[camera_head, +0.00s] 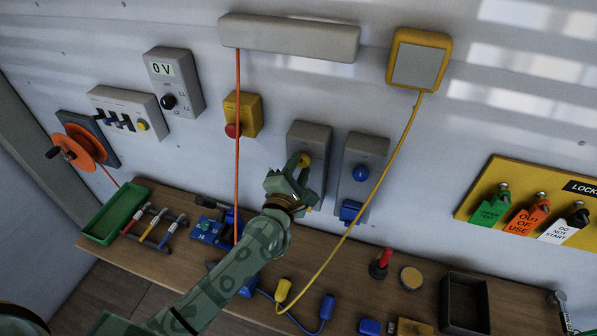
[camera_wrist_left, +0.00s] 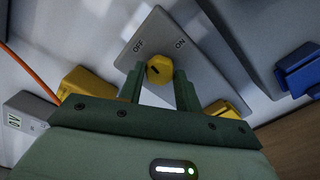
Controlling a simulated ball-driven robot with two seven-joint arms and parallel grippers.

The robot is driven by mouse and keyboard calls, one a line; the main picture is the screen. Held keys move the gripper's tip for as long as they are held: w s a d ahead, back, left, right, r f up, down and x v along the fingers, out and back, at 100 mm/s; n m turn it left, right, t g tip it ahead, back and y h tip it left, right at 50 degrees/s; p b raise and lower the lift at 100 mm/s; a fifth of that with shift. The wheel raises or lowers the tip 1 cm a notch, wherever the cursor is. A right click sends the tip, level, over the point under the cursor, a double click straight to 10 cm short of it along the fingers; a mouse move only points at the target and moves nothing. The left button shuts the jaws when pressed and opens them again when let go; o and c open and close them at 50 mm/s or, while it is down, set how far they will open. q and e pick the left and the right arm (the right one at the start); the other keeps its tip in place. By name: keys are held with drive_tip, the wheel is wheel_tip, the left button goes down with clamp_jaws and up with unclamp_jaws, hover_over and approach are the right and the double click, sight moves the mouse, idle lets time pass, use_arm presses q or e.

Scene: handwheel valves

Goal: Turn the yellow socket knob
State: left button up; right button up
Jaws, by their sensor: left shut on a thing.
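The yellow socket knob (camera_head: 305,159) is on a grey socket box (camera_head: 312,136) on the wall, in the middle of the head view. In the left wrist view the knob (camera_wrist_left: 159,68) sits between OFF and ON labels, with a dark mark on its face. My left gripper (camera_head: 297,166) reaches up to it from the lower left. Its two fingers stand on either side of the knob and are shut on it. The gripper hides the lower part of the box in the head view. My right gripper is not in view.
A similar grey box with a blue knob (camera_head: 361,173) is close on the right. An orange cable (camera_head: 237,140) hangs left of the gripper, and a yellow cable (camera_head: 384,170) runs down to the right. A wooden bench (camera_head: 345,262) below carries tools, plugs and trays.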

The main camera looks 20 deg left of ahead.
use_arm(q)
drive_tip(key=o, duration=0.8)
drive_tip(key=shift+n, duration=0.6)
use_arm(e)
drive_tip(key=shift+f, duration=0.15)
use_arm(q)
drive_tip(key=shift+s, duration=0.1)
drive_tip(key=s+p, duration=0.1)
drive_tip(key=s, duration=0.4)
drive_tip(key=shift+s+a, duration=0.1)
drive_tip(key=shift+s, duration=0.3)
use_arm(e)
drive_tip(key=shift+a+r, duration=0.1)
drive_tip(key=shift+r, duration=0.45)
use_arm(q)
drive_tip(key=shift+s, duration=0.1)
